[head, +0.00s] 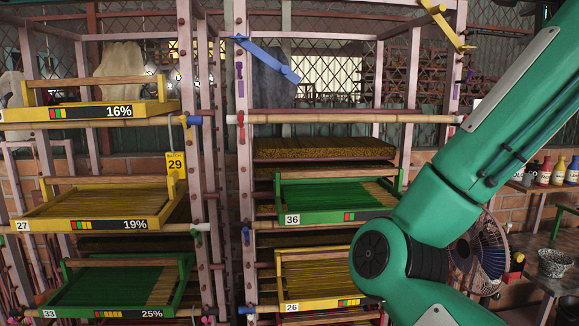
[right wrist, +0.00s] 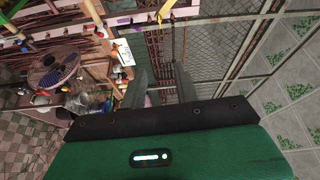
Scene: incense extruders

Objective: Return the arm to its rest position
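My right arm (head: 450,185) is green with a dark round joint. It spans the right side of the head view, bent at an elbow in front of the rack. Its gripper is outside the head view. In the right wrist view my right gripper (right wrist: 161,80) shows two dark fingers standing apart with nothing between them. It is open and empty, with no object touching it. My left arm and left gripper are in neither view.
Pink metal racks hold trays of incense: yellow tray 27 (head: 90,224), green tray 36 (head: 335,216), yellow tray 26 (head: 320,304) and green tray 33 (head: 105,312). A fan (head: 492,252) and a table with bottles (head: 558,172) stand at the right, behind my arm.

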